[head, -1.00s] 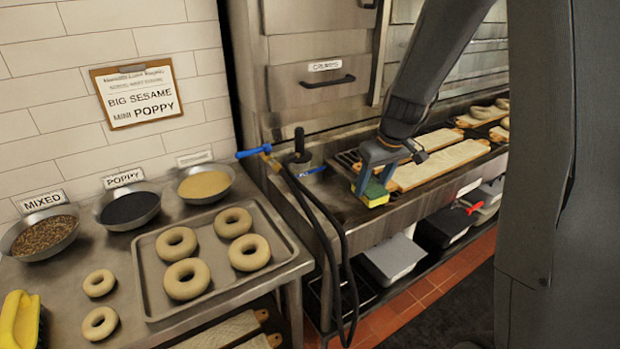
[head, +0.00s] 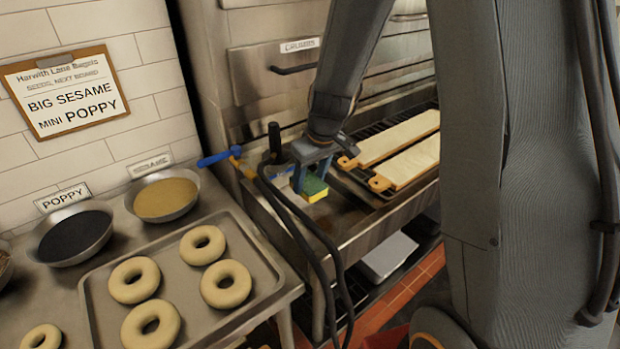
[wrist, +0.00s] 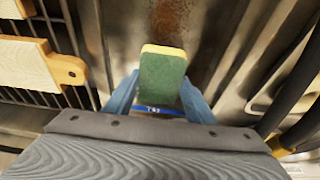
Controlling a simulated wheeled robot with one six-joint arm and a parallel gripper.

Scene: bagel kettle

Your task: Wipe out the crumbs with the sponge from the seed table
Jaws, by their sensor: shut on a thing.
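A green and yellow sponge (head: 314,188) is held between the blue fingers of my gripper (head: 314,180). In the wrist view the sponge (wrist: 163,77) shows its green face between the fingertips of my gripper (wrist: 158,98). It is over the brown-stained metal ledge at the left end of the oven front; whether it touches the ledge I cannot tell. The seed table (head: 215,330) stands to the left, with a tray (head: 262,262) of several large bagels and a small bagel (head: 40,338) on it. I cannot make out any crumbs on it.
A poppy bowl (head: 75,235) and a sesame-coloured bowl (head: 166,198) stand at the table's back. A blue-handled valve (head: 220,157) and black hose (head: 325,255) lie between table and oven. Wooden boards (head: 400,138) lie on the grate at right.

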